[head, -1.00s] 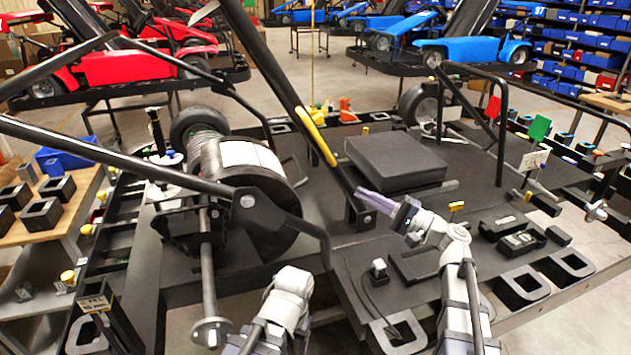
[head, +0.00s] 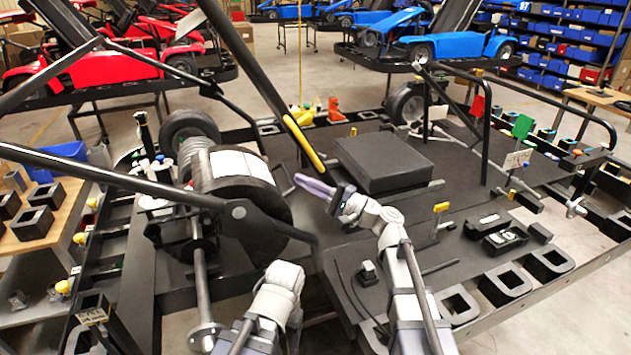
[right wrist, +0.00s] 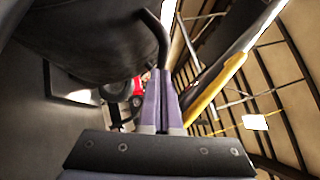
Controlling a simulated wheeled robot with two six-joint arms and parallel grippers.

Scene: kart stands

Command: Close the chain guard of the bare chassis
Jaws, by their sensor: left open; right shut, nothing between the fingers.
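The chain guard looks to be the long black panel (head: 252,65) with a yellow edge strip (head: 303,143), slanting up to the left in the head view. It stands raised over the bare chassis (head: 300,215). My right gripper (head: 300,182) is shut and empty, its purple fingertips just below the yellow strip's lower end in the picture. In the right wrist view its fingers (right wrist: 162,85) are together, and the yellow strip (right wrist: 215,92) runs beside them on the right. I cannot tell whether they touch. My left gripper (head: 280,280) is low in front of the chassis; its fingers are not clear.
A black drum-like part (head: 237,180) and a bent black bar (head: 130,180) stand left of my right gripper. A flat black box (head: 385,160) sits to its right on the deck. Red karts (head: 130,45) and blue karts (head: 430,45) are behind.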

